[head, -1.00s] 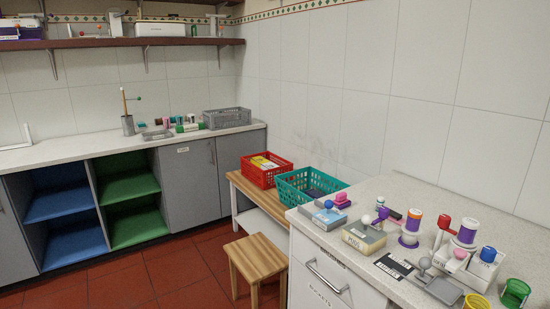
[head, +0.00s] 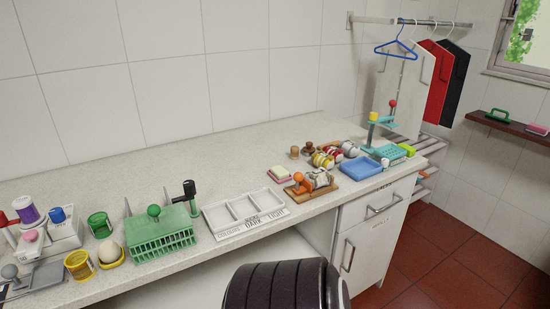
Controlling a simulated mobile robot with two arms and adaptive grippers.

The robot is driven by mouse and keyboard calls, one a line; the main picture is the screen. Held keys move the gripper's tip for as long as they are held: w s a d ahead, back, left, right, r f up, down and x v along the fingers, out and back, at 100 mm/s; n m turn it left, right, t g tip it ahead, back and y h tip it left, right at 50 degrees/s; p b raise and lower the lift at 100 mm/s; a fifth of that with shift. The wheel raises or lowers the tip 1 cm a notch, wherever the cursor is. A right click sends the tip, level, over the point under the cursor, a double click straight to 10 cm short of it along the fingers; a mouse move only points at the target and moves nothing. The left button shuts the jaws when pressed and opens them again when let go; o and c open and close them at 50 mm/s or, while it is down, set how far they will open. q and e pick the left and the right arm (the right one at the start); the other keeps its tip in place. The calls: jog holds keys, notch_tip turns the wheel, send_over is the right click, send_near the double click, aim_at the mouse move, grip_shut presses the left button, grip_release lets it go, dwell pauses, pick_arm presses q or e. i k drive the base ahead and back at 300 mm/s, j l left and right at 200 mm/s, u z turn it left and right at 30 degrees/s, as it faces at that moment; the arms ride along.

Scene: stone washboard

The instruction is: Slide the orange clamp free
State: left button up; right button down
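An orange piece with a round knob, likely the orange clamp (head: 301,187), is at the front of the counter, right of centre. It sits at the left end of a small wooden board (head: 325,193), against a pale roll-like item (head: 319,178) on the same board. It is too small to tell how it is fixed there. Neither of my grippers is in view.
A dark ribbed shape (head: 285,285) rises before the counter.

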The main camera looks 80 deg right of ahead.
aim_at(306, 187)
jog(key=k+l+z, duration=0.1)
jog(key=z, duration=2.6)
jog(key=j+z, duration=0.15)
jog(key=z, duration=0.2)
jog(key=k, duration=0.05)
